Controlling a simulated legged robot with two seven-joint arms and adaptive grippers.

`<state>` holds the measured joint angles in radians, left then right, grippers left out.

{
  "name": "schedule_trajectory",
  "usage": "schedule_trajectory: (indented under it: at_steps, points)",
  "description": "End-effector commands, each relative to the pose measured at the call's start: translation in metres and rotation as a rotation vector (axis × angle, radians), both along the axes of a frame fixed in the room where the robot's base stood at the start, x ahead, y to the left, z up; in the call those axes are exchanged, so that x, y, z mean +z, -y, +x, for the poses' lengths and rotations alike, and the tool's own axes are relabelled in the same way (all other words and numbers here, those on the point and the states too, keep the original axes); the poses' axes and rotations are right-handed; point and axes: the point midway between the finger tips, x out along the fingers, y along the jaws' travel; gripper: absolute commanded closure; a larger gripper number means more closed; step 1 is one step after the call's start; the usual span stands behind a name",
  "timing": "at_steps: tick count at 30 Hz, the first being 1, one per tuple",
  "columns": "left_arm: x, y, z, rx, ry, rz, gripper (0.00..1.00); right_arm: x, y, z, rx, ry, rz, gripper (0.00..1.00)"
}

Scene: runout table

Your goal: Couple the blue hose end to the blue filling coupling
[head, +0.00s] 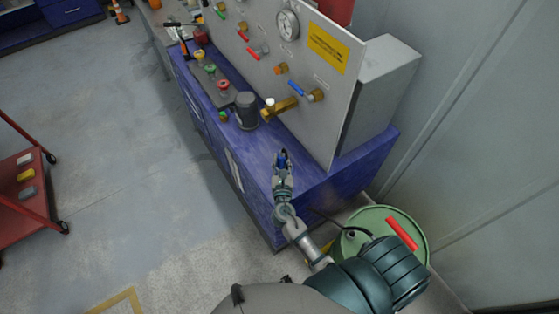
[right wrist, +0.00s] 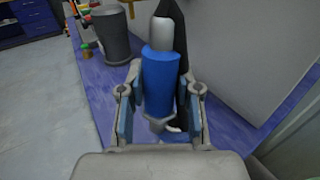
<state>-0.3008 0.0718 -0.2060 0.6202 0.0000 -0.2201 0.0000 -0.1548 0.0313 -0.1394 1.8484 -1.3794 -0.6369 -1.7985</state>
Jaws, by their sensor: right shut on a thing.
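The blue hose end (right wrist: 160,82) has a blue sleeve and a grey tip that points away from me. My right gripper (head: 283,168) is shut on it, with one finger on each side of the sleeve in the right wrist view. In the head view the hose end (head: 283,158) is a small blue piece above the blue bench top. A brass fitting (head: 281,107) with a pale knob sticks out from the panel beside a blue-levered valve (head: 298,89). The hose end is apart from this fitting. I cannot make out a blue coupling clearly. My left gripper is not in view.
A grey panel (head: 335,70) with a gauge and several coloured valves stands on the blue bench (head: 305,197). A dark grey cup (head: 246,111) stands left of the brass fitting. A green drum (head: 412,223) is at the lower right. A red cart (head: 22,190) stands at left.

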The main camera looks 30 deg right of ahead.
Motion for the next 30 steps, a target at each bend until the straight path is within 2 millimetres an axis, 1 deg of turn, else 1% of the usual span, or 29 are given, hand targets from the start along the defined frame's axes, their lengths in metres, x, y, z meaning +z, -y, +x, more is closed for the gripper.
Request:
schedule_trajectory:
  at_steps: [1,3,7,11,20,30]
  points:
    - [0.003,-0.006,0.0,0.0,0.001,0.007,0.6,-0.003,0.003,-0.003,-0.007,-0.013,-0.001,1.0]
    - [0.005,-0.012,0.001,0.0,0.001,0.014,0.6,-0.002,0.003,-0.002,-0.006,-0.012,0.001,1.0]
    - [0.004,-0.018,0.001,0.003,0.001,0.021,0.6,-0.002,0.003,-0.002,-0.004,-0.01,0.003,1.0]
    - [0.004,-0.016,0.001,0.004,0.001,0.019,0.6,-0.001,0.003,-0.002,-0.004,-0.008,0.002,1.0]
    - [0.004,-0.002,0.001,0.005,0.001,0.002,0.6,0.001,0.003,-0.001,-0.005,-0.004,-0.004,1.0]
    - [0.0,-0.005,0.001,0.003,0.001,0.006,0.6,0.002,0.015,-0.001,-0.006,0.001,-0.046,1.0]
